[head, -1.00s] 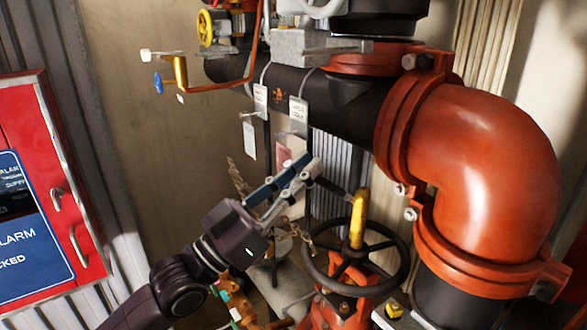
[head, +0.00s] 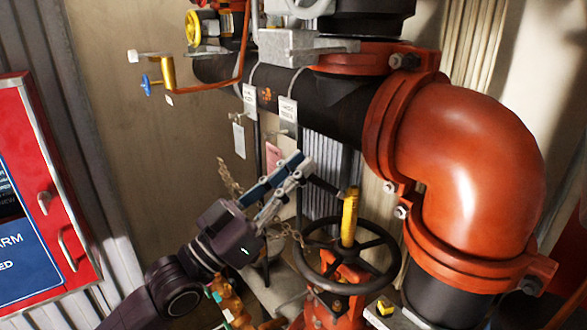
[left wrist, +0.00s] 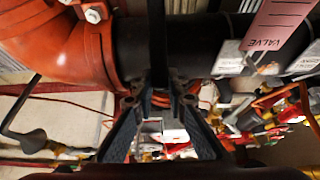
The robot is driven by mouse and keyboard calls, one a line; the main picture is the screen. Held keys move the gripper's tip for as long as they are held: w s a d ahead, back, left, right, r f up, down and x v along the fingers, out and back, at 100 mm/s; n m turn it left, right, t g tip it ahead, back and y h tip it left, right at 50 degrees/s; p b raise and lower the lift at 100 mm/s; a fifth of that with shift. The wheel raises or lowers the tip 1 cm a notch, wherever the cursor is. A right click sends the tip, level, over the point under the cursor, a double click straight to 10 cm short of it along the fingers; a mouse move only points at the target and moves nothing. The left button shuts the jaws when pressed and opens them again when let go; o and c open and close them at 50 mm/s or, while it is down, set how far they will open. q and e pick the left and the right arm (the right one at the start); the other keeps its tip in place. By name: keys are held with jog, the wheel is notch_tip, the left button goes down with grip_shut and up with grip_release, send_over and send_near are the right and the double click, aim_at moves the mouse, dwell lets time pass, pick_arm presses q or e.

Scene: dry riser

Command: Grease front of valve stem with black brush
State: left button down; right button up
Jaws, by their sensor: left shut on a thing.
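The valve stem (head: 349,218) is a yellow rod standing up through the dark round handwheel (head: 312,270) of a red valve (head: 335,305). My left gripper (head: 296,168) is shut, to the upper left of the stem. A thin dark stick, which looks like the black brush (head: 325,186), runs from its fingertips to the upper end of the stem. I cannot tell whether its tip touches the stem or only overlaps it. In the left wrist view, the two fingers (left wrist: 160,95) frame a dark upright bar; I cannot tell whether it is the brush. My right gripper is not seen.
A large red elbow pipe (head: 465,175) stands right of the stem. A black pipe (head: 335,105) with hanging tags crosses above. A red alarm cabinet (head: 55,165) is at the left. A chain (head: 283,232) hangs behind the handwheel.

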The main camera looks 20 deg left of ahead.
pick_arm(q)
jog(key=shift+w+d, duration=0.2)
jog(key=shift+w, duration=0.05)
jog(key=shift+s+f+b, duration=0.1)
jog(key=shift+f+b, duration=0.9)
jog(key=shift+f, duration=0.35)
jog(key=shift+f+b, duration=0.95)
jog(key=shift+f, duration=0.4)
